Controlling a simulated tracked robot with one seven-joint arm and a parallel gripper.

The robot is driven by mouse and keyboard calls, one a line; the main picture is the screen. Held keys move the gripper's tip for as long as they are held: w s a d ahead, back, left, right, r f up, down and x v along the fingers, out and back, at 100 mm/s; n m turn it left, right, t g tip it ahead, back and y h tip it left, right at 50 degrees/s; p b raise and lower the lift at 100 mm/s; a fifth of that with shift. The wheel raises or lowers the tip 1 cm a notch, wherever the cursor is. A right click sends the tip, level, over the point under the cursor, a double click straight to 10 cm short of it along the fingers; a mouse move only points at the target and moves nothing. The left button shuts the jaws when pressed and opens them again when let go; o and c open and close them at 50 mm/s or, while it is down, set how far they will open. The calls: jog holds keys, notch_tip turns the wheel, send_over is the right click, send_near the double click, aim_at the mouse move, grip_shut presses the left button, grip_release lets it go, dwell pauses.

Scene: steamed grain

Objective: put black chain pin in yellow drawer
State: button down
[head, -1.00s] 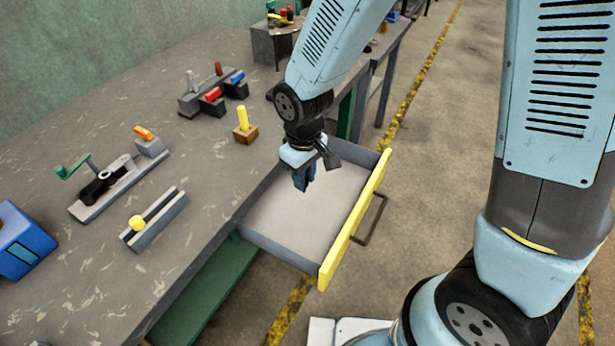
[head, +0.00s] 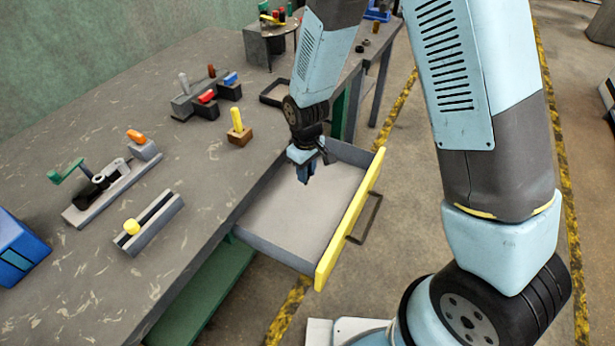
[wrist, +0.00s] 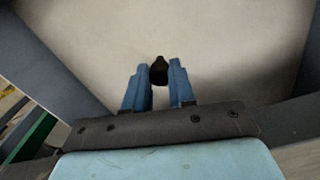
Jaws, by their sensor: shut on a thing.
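The yellow-fronted drawer (head: 349,222) is pulled out from the bench, and its pale floor is bare in the head view. In the wrist view, its floor (wrist: 235,50) and grey side walls surround my gripper. My gripper (head: 306,179) points down over the drawer, near its bench-side back part. In the wrist view, my gripper (wrist: 159,80) has its blue fingers shut on a small black piece, the black chain pin (wrist: 159,70). The pin shows between the fingertips, above the drawer floor. Its height above the floor is hard to tell. The pin is not distinguishable in the head view.
The bench (head: 110,270) holds a green-handled fixture (head: 100,190), a grey slotted block with a yellow knob (head: 148,222), a yellow peg on a wooden block (head: 238,128), a blue box (head: 15,250) and an empty dark tray (head: 275,92). The drawer handle (head: 368,222) sticks out over the floor.

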jog(key=shift+s+f, duration=0.1)
jog(key=shift+f, duration=1.05)
jog(key=c, duration=0.9)
grip_release()
jog(key=shift+f, duration=0.1)
jog(key=shift+c, duration=0.2)
notch_tip(320, 180, up, 12)
